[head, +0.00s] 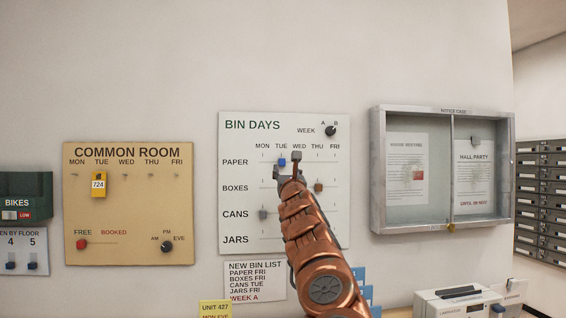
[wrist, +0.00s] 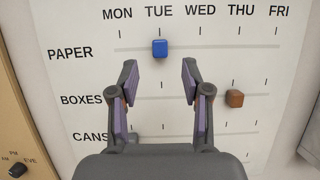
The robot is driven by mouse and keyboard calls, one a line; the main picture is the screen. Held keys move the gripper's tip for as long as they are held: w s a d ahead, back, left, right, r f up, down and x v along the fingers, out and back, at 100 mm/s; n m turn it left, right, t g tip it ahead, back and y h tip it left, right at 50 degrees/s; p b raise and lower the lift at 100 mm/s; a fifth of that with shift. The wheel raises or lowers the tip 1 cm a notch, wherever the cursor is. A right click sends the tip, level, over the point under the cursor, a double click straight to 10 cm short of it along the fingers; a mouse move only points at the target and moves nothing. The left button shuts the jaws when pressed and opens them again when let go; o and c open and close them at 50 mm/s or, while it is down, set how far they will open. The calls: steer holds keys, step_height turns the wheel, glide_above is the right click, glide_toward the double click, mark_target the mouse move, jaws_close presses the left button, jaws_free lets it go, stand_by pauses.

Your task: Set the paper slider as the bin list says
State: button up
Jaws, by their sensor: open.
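The paper slider is a blue block (head: 282,162) at TUE on the PAPER row of the white BIN DAYS board (head: 235,180). It also shows in the wrist view (wrist: 160,47). My gripper (wrist: 160,78) is open and empty, its fingers apart in front of the board, below the blue block in the wrist picture. In the head view my gripper (head: 289,168) and arm cover part of the board. The new bin list (head: 255,281) reads paper FRI, boxes FRI, cans TUE, jars FRI, week A.
The brown boxes slider (head: 318,187) is at THU; the grey cans slider (head: 263,214) is at MON. No jars slider is visible. A black week knob (head: 330,131) is at top right. The COMMON ROOM board (head: 130,215) is left, a glass notice case (head: 440,226) right.

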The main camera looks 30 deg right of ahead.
mark_target(282, 162)
steer(key=shift+p+x, duration=1.2)
steer(key=shift+p, duration=0.1)
steer(key=shift+w+d+r+p, duration=0.1)
steer(key=shift+w+r+p, duration=0.2)
steer(key=shift+p, duration=0.15)
steer(key=shift+w+d+r+p, duration=0.1)
steer(key=shift+w+d+p, duration=0.25)
steer(key=shift+w+p, duration=0.5)
steer(key=shift+w+d+r+p, duration=0.15)
steer(key=shift+w+r+p, duration=0.15)
steer(key=shift+p, duration=0.2)
steer(key=shift+w+d+r+p, duration=0.1)
steer(key=shift+w+d+p, duration=0.15)
steer(key=shift+w+p, duration=0.35)
jaws_close()
